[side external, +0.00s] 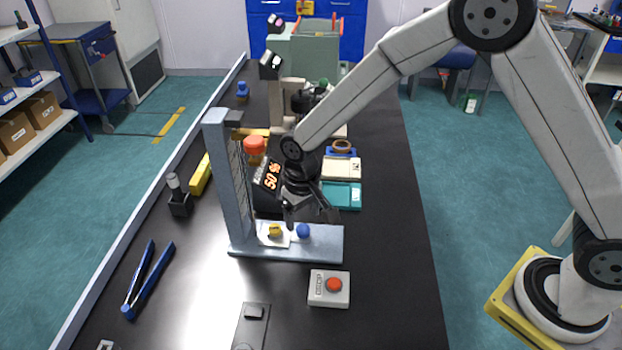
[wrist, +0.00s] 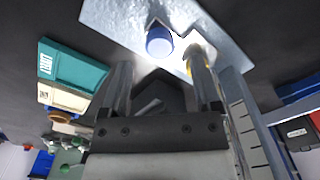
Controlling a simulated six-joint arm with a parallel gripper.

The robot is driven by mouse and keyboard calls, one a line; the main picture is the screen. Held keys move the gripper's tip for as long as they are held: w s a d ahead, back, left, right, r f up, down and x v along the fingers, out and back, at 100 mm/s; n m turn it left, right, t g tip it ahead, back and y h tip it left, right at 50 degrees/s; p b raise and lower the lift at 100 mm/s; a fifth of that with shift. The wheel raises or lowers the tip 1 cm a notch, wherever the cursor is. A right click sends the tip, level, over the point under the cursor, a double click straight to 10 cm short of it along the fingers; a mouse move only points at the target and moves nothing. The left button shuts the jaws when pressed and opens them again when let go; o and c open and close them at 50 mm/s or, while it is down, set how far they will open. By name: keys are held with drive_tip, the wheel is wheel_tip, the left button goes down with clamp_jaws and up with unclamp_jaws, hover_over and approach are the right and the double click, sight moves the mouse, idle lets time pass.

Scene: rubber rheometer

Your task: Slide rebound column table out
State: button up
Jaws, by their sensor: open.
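The rebound column (side external: 222,170) is a grey-blue upright on a flat base (side external: 325,245); in the wrist view the base shows at the top (wrist: 110,15) and the upright at the right (wrist: 247,125). A small pale table (side external: 272,241) lies on the base, carrying a yellow piece (side external: 275,230). A blue round knob (side external: 303,231) is beside it; it also shows in the wrist view (wrist: 160,40). My gripper (side external: 310,215) is open and empty, pointing down just behind and above the knob. In the wrist view the knob appears beyond and between the fingertips (wrist: 160,70). Contact is not visible.
A black display reading 50 (side external: 268,178) and an orange-red knob (side external: 254,145) stand behind the base. A teal tray (side external: 342,195) is right of my gripper. A red-button box (side external: 329,288) sits in front, blue tongs (side external: 148,280) at left. The right table strip is clear.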

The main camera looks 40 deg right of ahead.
sight(303, 228)
drive_tip(key=shift+f, duration=1.85)
clamp_jaws()
